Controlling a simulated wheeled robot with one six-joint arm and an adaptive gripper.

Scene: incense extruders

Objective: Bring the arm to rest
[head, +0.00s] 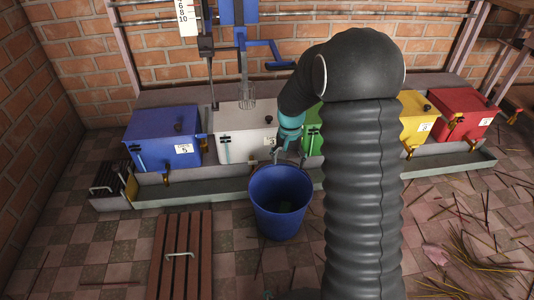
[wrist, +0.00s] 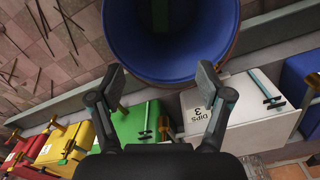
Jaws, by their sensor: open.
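My arm rises in the head view, with its black ribbed sleeve bent over at the top. My gripper (head: 283,148) hangs above the back rim of a blue bucket (head: 279,215), in front of the white box. In the wrist view my gripper (wrist: 160,82) has its two fingers spread wide with nothing between them. The blue bucket (wrist: 171,70) fills the top middle of that view, beyond the fingertips. The arm's sleeve hides part of the box row in the head view.
Blue (head: 162,137), white (head: 240,133), green (head: 312,130), yellow (head: 415,116) and red (head: 462,112) boxes line the wall behind a low trough (head: 220,184). A slatted wooden bench (head: 181,270) stands front left. Thin sticks (head: 465,240) litter the right floor. The left floor is mostly clear.

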